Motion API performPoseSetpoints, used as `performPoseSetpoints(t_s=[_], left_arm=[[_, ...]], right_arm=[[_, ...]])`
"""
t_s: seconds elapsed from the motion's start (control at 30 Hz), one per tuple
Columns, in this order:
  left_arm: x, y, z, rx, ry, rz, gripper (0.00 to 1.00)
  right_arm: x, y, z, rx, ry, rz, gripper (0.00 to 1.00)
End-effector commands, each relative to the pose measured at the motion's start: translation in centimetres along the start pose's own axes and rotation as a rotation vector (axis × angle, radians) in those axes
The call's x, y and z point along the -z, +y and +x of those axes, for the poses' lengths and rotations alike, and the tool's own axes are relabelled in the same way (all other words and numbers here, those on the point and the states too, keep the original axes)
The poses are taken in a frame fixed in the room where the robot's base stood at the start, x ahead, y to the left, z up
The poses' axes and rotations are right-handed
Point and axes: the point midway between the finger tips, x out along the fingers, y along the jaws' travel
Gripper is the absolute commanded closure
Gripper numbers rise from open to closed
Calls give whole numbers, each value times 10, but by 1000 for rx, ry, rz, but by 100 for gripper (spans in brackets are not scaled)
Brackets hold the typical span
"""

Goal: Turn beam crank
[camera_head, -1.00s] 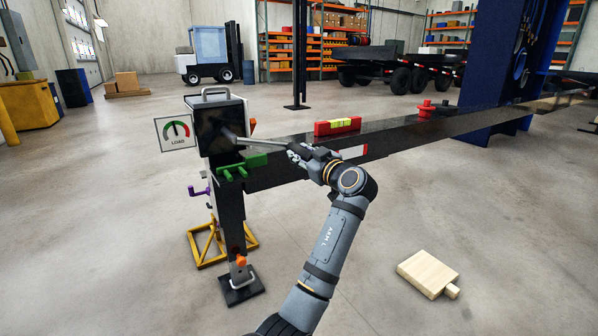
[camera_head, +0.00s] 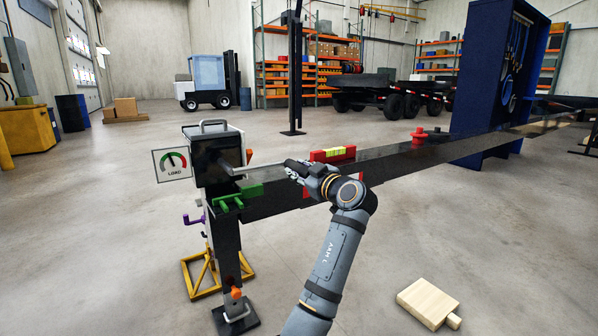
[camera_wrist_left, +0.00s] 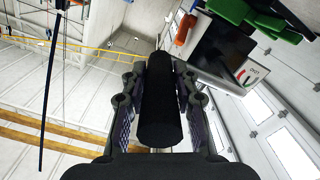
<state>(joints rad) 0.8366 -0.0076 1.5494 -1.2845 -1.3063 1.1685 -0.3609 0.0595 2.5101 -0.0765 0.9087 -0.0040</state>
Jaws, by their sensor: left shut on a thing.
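The dark steel beam (camera_head: 400,160) runs from the left post toward the back right. A black box with a top handle (camera_head: 208,158) is at its left end, beside a LOAD dial sign (camera_head: 172,163). A thin grey crank arm (camera_head: 262,165) reaches from the box to my left gripper (camera_head: 296,168). In the left wrist view, the fingers are shut on a black cylindrical crank handle (camera_wrist_left: 158,105), one on each side. The gripper hides part of the handle in the head view. My right gripper is not in view.
A green bracket (camera_head: 238,196) sits by the box. A red level (camera_head: 332,154) and a red fitting (camera_head: 419,136) are on the beam. A yellow stand (camera_head: 203,275) is near the post foot. A wooden block (camera_head: 428,302) lies on the floor, which is mostly clear.

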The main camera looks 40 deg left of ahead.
Motion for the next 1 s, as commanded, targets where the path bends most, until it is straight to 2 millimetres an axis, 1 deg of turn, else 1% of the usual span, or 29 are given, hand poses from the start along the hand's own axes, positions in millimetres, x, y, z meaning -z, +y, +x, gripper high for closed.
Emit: performPoseSetpoints(t_s=[0.03, 0.07, 0.2, 0.47, 0.53, 0.63, 0.83, 0.9, 1.0], left_arm=[[4, 1, 0, -4, 8, 0, 100], [4, 1, 0, -4, 8, 0, 67], [3, 1, 0, -3, 6, 0, 48], [1, 0, 0, -1, 3, 0, 48], [0, 1, -4, -2, 1, 0, 48], [0, 1, -18, -4, -2, -1, 48], [0, 1, -57, -3, -2, -1, 48], [0, 1, -66, -3, 0, 0, 48], [1, 0, -73, -2, 2, 0, 48]], right_arm=[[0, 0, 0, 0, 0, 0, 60], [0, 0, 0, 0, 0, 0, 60], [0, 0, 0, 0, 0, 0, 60], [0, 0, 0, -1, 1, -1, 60], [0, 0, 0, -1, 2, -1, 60], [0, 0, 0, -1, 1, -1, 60], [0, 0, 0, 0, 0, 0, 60], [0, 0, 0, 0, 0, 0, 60], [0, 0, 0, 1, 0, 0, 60]])
